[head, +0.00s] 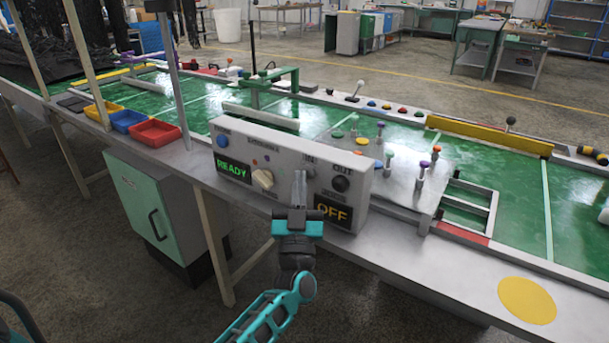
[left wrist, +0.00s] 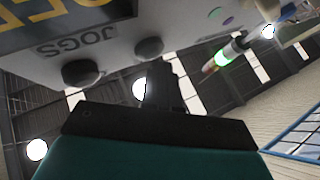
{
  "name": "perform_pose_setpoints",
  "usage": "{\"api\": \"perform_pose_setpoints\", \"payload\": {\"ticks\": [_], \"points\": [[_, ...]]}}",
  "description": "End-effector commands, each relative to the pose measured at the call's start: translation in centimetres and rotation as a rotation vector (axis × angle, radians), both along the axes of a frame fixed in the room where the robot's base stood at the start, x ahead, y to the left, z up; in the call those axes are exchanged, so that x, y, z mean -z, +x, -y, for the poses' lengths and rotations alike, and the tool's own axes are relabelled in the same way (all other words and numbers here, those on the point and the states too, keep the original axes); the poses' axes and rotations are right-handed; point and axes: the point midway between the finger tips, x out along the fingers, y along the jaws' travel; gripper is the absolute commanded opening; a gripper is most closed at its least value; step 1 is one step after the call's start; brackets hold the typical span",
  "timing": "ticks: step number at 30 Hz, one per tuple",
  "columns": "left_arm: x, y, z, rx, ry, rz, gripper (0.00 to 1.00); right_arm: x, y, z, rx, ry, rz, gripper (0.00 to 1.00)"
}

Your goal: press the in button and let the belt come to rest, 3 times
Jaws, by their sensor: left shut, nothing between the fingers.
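The grey control box (head: 250,150) stands at the belt's near edge. I cannot read which control is the in button. My left gripper (head: 299,182) is shut and empty, its fingertips in front of the box's face between the cream and black knobs; I cannot tell whether they touch. In the left wrist view the fingers (left wrist: 162,85) point up near two dark round controls, one (left wrist: 82,72) beside "JOGS". My right gripper is out of view.
The green belt (head: 200,95) runs behind the box. A metal plate (head: 400,165) with coloured-topped levers lies right of it. Red (head: 155,132), blue and yellow trays sit at left. A yellow disc (head: 527,300) marks the clear front ledge.

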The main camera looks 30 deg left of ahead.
Motion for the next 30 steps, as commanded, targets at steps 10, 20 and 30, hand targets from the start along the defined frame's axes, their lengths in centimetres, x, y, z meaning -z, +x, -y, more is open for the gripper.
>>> {"api": "perform_pose_setpoints", "payload": {"ticks": [10, 20, 30], "points": [[0.0, 0.0, 0.0, 0.001, 0.0, -0.001, 0.0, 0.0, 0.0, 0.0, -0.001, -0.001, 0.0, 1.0], [-0.1, -1.4, -0.1, 0.0, 0.0, -0.003, 0.0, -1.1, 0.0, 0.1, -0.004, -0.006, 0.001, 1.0], [0.0, -1.8, -0.1, 0.0, 0.0, -0.001, 0.0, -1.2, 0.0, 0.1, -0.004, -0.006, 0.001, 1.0]]}}
